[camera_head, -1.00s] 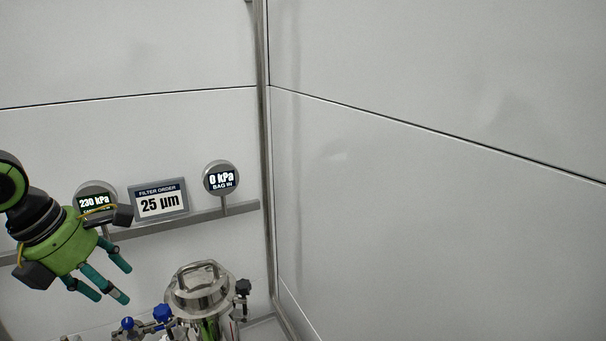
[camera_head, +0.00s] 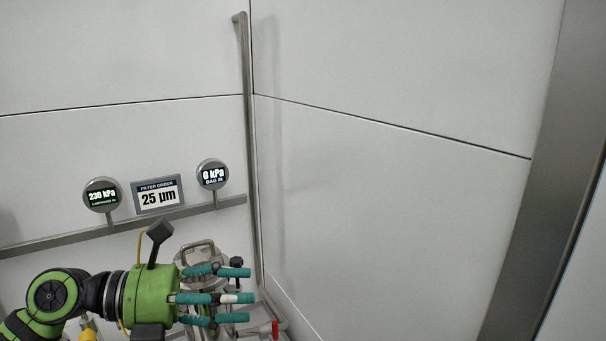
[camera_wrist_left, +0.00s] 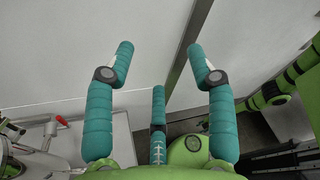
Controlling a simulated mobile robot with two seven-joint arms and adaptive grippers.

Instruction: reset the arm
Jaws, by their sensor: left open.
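My left gripper (camera_head: 235,297) is green with teal fingers. In the head view it reaches in from the lower left and points right, in front of the metal filter vessel. In the left wrist view its fingers (camera_wrist_left: 162,65) are spread apart with nothing between them. My right gripper is in neither view as a gripper I can make out; green arm links of mine show at the right of the left wrist view.
The steel vessel (camera_head: 196,252) is partly hidden behind my left gripper. Two gauges, 230 kPa (camera_head: 102,195) and 0 kPa (camera_head: 212,175), flank the 25 µm filter order sign (camera_head: 158,194) on a wall rail. A red handle (camera_head: 275,329) is low down. A steel post (camera_head: 535,190) stands right.

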